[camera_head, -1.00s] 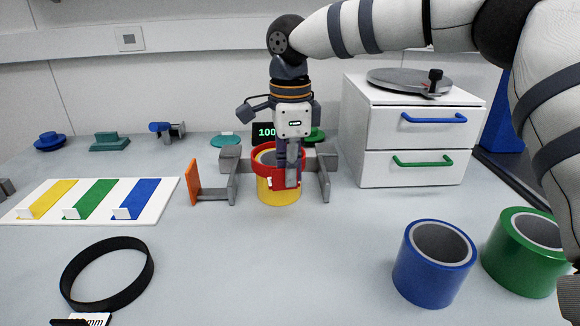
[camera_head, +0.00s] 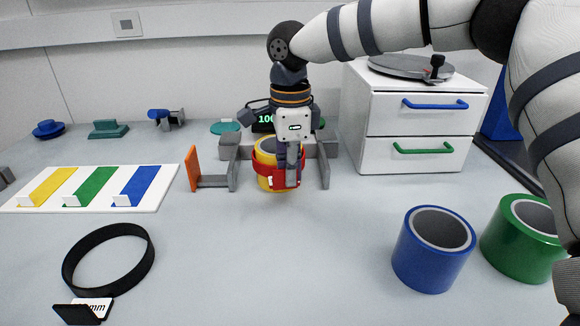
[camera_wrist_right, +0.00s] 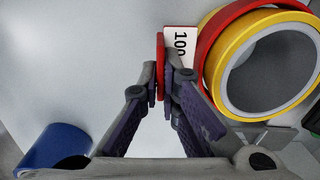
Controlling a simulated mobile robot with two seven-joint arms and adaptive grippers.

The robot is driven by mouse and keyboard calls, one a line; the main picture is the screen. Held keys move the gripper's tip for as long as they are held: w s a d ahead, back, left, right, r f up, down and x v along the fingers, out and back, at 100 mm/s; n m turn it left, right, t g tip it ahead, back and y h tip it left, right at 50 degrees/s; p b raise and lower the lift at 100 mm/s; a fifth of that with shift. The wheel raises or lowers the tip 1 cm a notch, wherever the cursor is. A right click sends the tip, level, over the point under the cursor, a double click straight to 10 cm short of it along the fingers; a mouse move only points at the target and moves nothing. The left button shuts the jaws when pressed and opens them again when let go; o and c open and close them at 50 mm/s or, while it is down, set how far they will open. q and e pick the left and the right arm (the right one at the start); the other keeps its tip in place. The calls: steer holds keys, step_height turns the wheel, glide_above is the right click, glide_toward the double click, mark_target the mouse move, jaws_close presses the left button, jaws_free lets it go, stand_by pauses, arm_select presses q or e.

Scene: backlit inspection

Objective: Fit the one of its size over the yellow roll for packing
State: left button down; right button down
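The yellow roll (camera_head: 264,168) stands upright in front of the grey fixture. A red ring (camera_head: 281,183) with a white label is around it, low on its side; in the wrist view the red ring (camera_wrist_right: 214,32) encircles the yellow roll (camera_wrist_right: 222,62). My right gripper (camera_head: 292,184) points down at the roll's near side. In the wrist view its fingertips (camera_wrist_right: 160,75) are shut on the red ring's tab, beside the label (camera_wrist_right: 180,45) reading 100. A larger black ring (camera_head: 108,262) with a label ending in mm lies at the front left. My left gripper is not in view.
A blue roll (camera_head: 434,250) and a green roll (camera_head: 522,240) stand at the front right. The grey fixture (camera_head: 325,165) with an orange plate (camera_head: 192,168) borders the yellow roll. A white drawer unit (camera_head: 415,130) stands behind right. A striped board (camera_head: 155,172) lies left.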

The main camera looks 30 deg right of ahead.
steer(key=shift+f, duration=2.15)
steer(key=c, duration=1.7)
jaws_free()
step_height(320, 180, up, 12)
steer(key=shift+s+r, duration=0.1)
